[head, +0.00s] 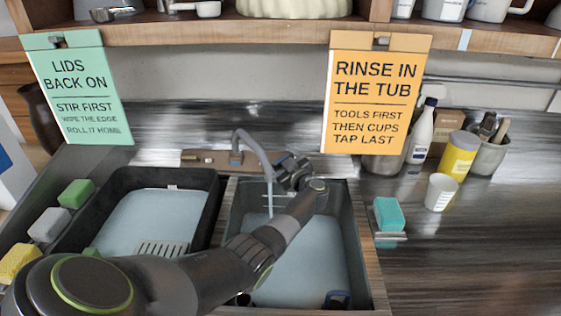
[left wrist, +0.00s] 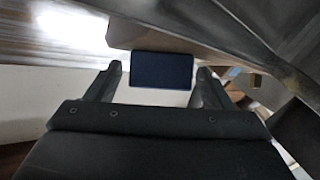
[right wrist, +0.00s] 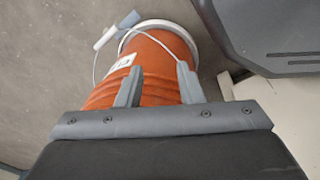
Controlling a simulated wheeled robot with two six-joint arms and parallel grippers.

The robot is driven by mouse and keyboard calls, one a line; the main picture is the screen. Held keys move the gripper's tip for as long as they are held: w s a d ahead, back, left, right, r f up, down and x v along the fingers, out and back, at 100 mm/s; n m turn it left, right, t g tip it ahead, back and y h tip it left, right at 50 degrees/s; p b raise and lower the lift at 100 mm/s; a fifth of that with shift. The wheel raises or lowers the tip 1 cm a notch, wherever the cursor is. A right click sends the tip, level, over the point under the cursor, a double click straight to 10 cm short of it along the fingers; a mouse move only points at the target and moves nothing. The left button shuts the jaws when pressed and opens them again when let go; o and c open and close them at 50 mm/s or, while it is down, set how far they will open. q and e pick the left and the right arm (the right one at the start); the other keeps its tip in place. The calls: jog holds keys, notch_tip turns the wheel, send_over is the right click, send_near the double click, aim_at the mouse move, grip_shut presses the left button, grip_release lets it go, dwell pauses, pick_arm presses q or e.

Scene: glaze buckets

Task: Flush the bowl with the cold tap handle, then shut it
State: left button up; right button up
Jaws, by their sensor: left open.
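The grey tap spout (head: 250,146) arches over the right sink basin (head: 355,240), and a thin pale stream shows below it. My left gripper (head: 284,164) is at the back of that basin, just right of the spout. In the left wrist view a dark blue block (left wrist: 162,69), perhaps the cold tap handle, sits between the open fingers with gaps at both sides. The head view does not show the handle clearly behind my gripper. I cannot make out a separate bowl. My right gripper (right wrist: 158,85) is open in front of an orange bucket (right wrist: 155,65).
The left basin (head: 212,200) holds a slotted grate. Green, white and yellow sponges lie left of it. A teal sponge (head: 389,213), white cup (head: 440,191) and yellow can (head: 459,156) stand right of the sink. Two signs hang behind. The right counter front is clear.

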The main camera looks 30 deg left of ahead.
pick_arm(q)
jog(key=shift+r, duration=0.1)
jog(key=shift+c, duration=0.8)
jog(key=c, duration=0.8)
jog(key=shift+s+r+m+t+p, duration=0.1)
jog(key=shift+m+t+p, duration=0.55)
jog(key=shift+p, duration=0.25)
jog(key=m+t+h+p, duration=0.1)
jog(key=m+t+p, duration=0.1)
jog(key=m, duration=0.1)
jog(key=shift+t+h+p, duration=0.3)
jog(key=shift+t+p, duration=0.05)
jog(key=m+t+h+p, duration=0.1)
jog(key=m+t, duration=0.1)
jog(key=m, duration=0.1)
jog(key=shift+h+p, duration=0.35)
jog(key=shift+h, duration=0.05)
jog(key=shift+d+m+t+h+p, duration=0.1)
jog(key=shift+m+t+h+p, duration=0.35)
jog(key=shift+m+t+h, duration=1)
pick_arm(e)
notch_tip(320, 180, up, 7)
jog(key=shift+s, duration=0.15)
pick_arm(q)
jog(key=shift+m, duration=0.4)
jog(key=o, duration=1)
jog(key=shift+c, duration=0.2)
